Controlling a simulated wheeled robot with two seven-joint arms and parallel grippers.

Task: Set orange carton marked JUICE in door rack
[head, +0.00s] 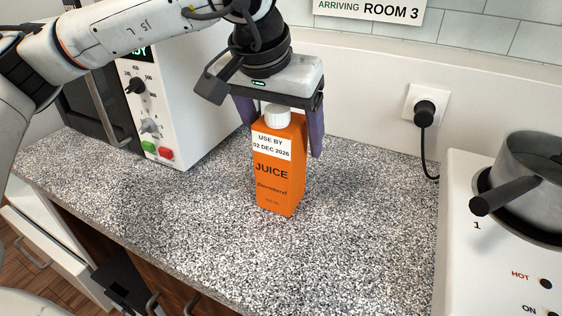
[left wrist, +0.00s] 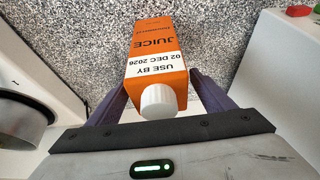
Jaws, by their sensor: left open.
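The orange carton marked JUICE (head: 278,180) stands upright on the speckled counter, with a white cap and a white USE BY label. My left gripper (head: 282,140) points down over the carton, its purple fingers open on either side of the carton's upper part. In the left wrist view the carton (left wrist: 158,50) lies between the two fingers (left wrist: 160,92), with gaps visible beside it. My right gripper is not in view. No door rack is recognizable in these frames.
A white microwave (head: 175,85) stands left of the carton. A white hob (head: 490,260) with a grey pot (head: 530,180) is at the right. A plug (head: 424,108) with a black cable is on the back wall. The counter (head: 200,220) around the carton is clear.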

